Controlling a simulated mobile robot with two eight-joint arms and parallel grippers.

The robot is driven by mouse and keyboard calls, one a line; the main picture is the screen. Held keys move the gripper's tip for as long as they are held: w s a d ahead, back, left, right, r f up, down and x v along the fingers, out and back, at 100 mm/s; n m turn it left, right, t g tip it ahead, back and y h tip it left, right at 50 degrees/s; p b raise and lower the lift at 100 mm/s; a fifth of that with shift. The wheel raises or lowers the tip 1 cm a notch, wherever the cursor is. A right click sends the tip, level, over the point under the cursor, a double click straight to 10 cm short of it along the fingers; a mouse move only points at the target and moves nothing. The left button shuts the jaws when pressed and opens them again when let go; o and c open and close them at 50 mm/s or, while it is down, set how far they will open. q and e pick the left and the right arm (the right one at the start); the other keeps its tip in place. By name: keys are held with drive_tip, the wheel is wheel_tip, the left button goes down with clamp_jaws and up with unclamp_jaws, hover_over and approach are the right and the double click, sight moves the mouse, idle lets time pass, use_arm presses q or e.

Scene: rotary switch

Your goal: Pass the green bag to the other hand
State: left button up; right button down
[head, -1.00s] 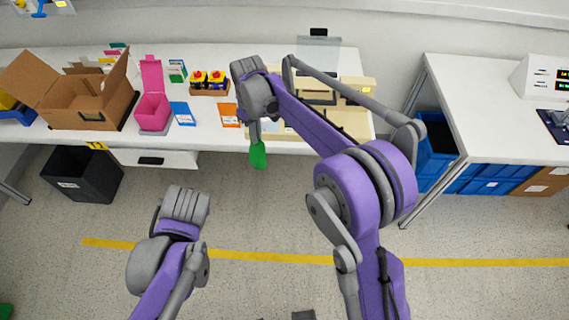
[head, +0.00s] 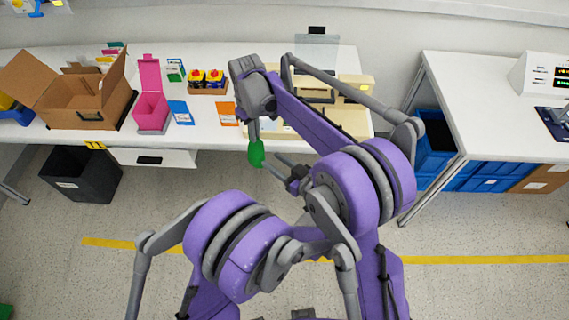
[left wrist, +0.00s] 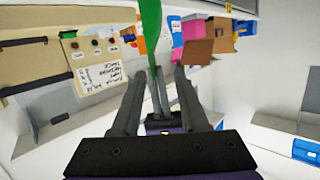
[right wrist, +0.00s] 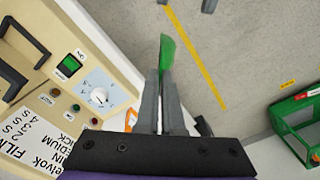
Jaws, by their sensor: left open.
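The green bag (head: 256,153) hangs below my right gripper (head: 255,138) in front of the table edge. In the right wrist view the fingers are closed on one end of the bag (right wrist: 167,54). My left gripper (head: 272,162) is just to the right of and below the bag, its two fingers apart and pointing at it. In the left wrist view the bag (left wrist: 151,27) is ahead of the open fingers, in line with the gap between them. The left fingertips also show at the top of the right wrist view, apart from the bag.
A beige panel with a rotary dial (right wrist: 97,90) is on the table close to my right gripper. An open cardboard box (head: 80,103), a pink box (head: 151,108) and small cartons stand at the left. The floor below the bag is clear.

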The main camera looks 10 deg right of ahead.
sight(259, 144)
use_arm(q)
drive_tip(key=shift+t, duration=0.4)
drive_tip(key=x, duration=0.6)
drive_tip(key=d+x, duration=0.1)
drive_tip(key=x, duration=0.3)
drive_tip(key=shift+w+f, duration=0.3)
drive_tip(key=shift+w, duration=0.15)
drive_tip(key=shift+d, duration=0.1)
clamp_jaws()
use_arm(e)
drive_tip(key=shift+a, duration=0.1)
use_arm(q)
drive_tip(key=shift+d, duration=0.15)
use_arm(e)
drive_tip(key=shift+s+a, duration=0.1)
drive_tip(key=shift+a, duration=0.05)
drive_tip(key=c, duration=0.9)
unclamp_jaws()
drive_tip(key=shift+c, duration=0.2)
